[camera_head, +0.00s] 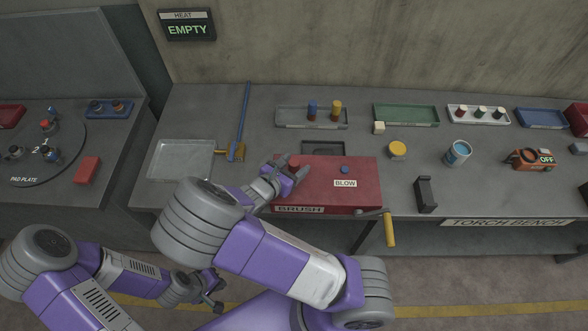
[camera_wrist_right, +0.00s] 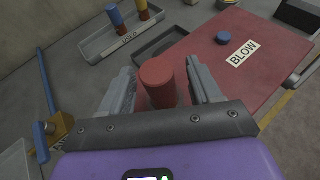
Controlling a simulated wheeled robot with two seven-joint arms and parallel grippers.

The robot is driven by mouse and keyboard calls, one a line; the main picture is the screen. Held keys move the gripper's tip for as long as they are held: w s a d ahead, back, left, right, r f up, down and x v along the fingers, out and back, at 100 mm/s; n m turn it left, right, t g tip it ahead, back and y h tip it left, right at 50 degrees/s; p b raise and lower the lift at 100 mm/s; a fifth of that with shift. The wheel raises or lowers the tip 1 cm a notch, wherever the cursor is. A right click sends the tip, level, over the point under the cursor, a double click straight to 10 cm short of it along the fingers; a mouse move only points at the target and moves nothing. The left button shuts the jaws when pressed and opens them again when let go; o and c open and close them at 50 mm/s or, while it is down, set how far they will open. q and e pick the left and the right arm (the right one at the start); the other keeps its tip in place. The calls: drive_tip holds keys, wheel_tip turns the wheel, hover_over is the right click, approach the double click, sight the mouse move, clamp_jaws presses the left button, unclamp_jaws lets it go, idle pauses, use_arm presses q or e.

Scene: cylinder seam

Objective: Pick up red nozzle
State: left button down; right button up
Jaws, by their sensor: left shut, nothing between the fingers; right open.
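The red nozzle (camera_wrist_right: 158,84), a short upright red cylinder, stands near the left end of the red box top in the right wrist view. Its top also shows at my right gripper in the head view (camera_head: 295,161). My right gripper (camera_wrist_right: 160,70) is open, with one finger on each side of the nozzle. Whether the fingers touch it I cannot tell. In the head view, my right gripper (camera_head: 287,176) reaches over the box's left end. My left gripper (camera_head: 213,295) is shut and empty, low in front of the bench.
The red box (camera_head: 325,190) carries a blue knob (camera_head: 345,169), BLOW and BRUSH labels, and a yellow-handled crank (camera_head: 389,228). Behind it stands a grey tray (camera_head: 290,122) with blue and yellow cylinders. A blue-handled brush (camera_head: 240,125) and a metal tray (camera_head: 180,160) lie left.

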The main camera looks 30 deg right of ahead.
drive_tip(key=shift+x, duration=1.4)
drive_tip(key=shift+a+f, duration=0.1)
drive_tip(key=shift+a, duration=0.05)
drive_tip(key=c, duration=1.1)
clamp_jaws()
